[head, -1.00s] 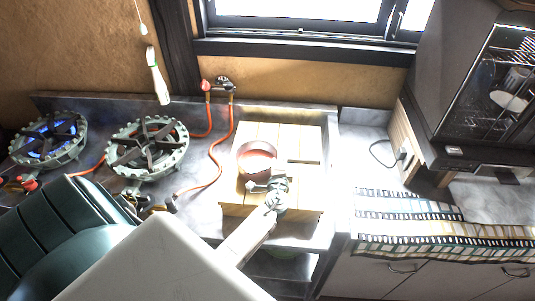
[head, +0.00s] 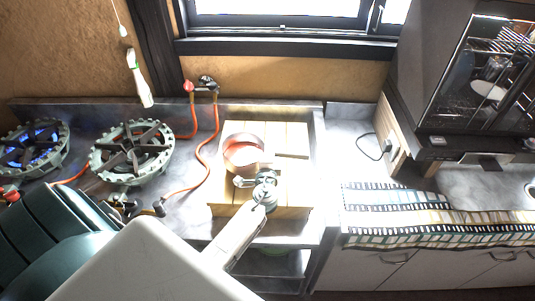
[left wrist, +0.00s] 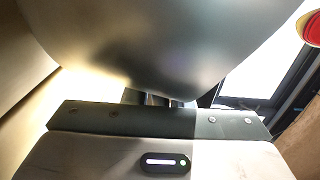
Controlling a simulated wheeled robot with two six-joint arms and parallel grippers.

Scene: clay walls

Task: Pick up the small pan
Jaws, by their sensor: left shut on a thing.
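The exact grip is too small to make out. In the left wrist view the pan's grey metal side (left wrist: 165,50) fills the top, close in front of the gripper (left wrist: 155,98), whose fingers are mostly hidden. My right gripper is in neither view.
Two gas burners stand left, the nearer one (head: 131,150) unlit and the farther one (head: 32,144) with a blue flame. An orange hose (head: 207,150) runs beside the board. A dark oven (head: 470,90) and a patterned cloth (head: 420,220) are at right.

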